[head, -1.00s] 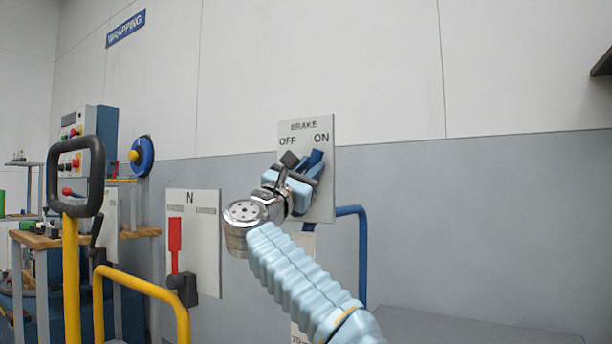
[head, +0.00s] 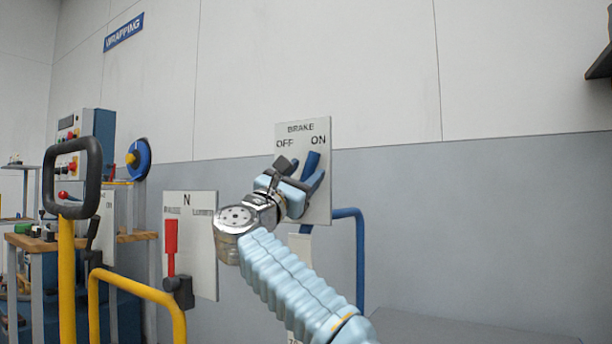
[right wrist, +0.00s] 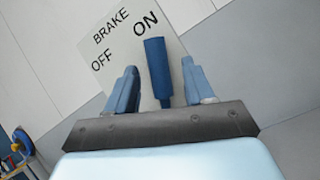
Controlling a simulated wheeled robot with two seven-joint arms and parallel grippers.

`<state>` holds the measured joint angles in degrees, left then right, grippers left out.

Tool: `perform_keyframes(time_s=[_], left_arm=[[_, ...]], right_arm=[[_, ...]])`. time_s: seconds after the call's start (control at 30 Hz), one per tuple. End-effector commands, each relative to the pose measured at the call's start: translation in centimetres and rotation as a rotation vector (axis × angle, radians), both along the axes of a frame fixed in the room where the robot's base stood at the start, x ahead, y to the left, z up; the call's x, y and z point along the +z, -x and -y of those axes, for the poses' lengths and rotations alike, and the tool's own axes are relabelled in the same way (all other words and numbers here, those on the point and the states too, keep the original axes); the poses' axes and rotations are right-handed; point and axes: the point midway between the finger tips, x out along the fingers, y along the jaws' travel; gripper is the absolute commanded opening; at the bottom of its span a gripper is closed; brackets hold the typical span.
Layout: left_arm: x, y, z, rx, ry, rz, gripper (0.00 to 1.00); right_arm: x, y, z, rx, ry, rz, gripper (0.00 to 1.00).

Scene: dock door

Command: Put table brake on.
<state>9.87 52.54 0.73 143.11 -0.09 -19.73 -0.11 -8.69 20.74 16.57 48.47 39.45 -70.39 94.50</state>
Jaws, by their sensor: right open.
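The brake panel (head: 318,205) is a white upright plate marked BRAKE, with OFF at left and ON at right. In the right wrist view, the dark blue brake lever (right wrist: 157,68) stands just under the word ON. My right gripper (head: 299,172) is in front of the panel, open, with its fingers on either side of the lever. The lever's lower end is hidden by the gripper body. My left gripper is not in view.
A white panel marked N (head: 204,260) with a red lever (head: 171,247) is left of my right arm. A yellow rail (head: 140,288) and a black loop handle (head: 94,180) stand further left. A blue rail (head: 360,260) is right of the brake panel.

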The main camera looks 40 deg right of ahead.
Motion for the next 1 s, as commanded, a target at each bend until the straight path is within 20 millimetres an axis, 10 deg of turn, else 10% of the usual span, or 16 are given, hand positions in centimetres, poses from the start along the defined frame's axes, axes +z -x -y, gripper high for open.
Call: perform_keyframes(time_s=[0.5, 1.0], left_arm=[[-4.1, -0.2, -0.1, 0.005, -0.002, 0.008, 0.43], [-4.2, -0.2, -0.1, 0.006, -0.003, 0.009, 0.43]], right_arm=[[-5.7, 3.5, -9.1, 0.003, 0.0, 0.001, 0.53], [-6.1, 3.9, -10.1, 0.001, -0.001, 0.0, 0.53]])
